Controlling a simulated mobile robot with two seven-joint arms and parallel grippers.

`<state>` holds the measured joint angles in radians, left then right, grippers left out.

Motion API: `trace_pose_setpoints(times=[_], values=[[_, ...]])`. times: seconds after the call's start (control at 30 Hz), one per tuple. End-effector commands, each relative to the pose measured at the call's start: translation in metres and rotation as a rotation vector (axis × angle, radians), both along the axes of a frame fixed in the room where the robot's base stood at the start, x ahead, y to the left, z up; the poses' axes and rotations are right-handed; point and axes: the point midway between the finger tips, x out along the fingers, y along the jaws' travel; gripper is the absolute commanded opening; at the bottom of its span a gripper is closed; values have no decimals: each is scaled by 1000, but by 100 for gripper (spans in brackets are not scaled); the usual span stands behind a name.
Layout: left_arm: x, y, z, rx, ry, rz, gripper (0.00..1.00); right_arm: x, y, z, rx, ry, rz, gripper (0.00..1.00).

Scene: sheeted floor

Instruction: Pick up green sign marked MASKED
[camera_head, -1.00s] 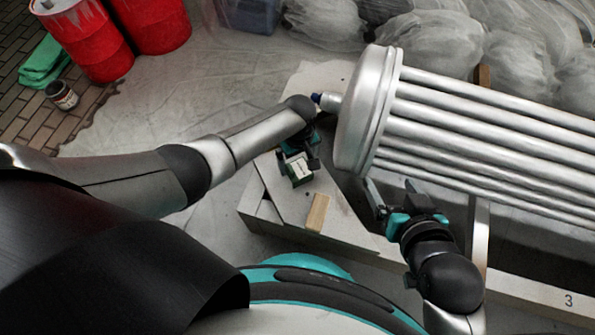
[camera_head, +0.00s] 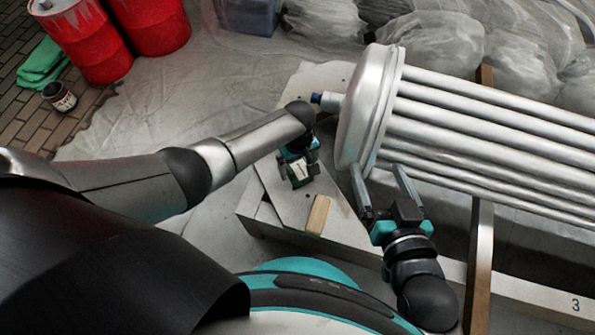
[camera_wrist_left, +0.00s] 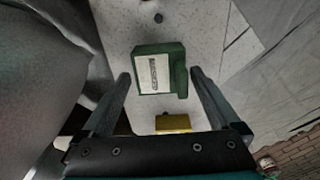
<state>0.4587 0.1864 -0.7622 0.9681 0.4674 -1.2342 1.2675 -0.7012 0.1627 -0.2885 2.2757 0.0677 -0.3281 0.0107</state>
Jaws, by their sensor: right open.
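The green sign (camera_head: 299,173) is a small green block with a white label; it sits on the pale bench top below my left gripper. In the left wrist view the green sign (camera_wrist_left: 160,72) shows its label upward, with dark lettering too small to read. My left gripper (camera_head: 299,166) is open, and its fingertips (camera_wrist_left: 160,77) lie on either side of the sign with narrow gaps. Whether they reach down to its level I cannot tell. My right gripper (camera_head: 380,168) is open and empty, just below the ribbed metal cylinder.
A yellow wooden block (camera_head: 318,215) lies near the sign on the bench (camera_head: 284,207). The large ribbed cylinder (camera_head: 480,125) fills the right side. Red drums (camera_head: 95,45), a dark jar (camera_head: 60,97) and green cloth (camera_head: 42,62) are at the upper left. Plastic-wrapped bundles (camera_head: 430,45) lie behind.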

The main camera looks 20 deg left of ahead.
Motion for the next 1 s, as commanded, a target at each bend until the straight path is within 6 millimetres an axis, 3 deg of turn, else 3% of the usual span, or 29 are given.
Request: trace_pose_setpoints(times=[0.07, 0.63, 1.0], values=[[0, 0, 0, 0, 0, 0, 85, 0, 0, 0, 0, 1, 0, 85], [0, 0, 0, 0, 0, 0, 21, 0, 0, 0, -2, 1, 0, 85], [0, 0, 1, -1, -1, 0, 20, 1, -1, 0, -6, 9, 0, 85]])
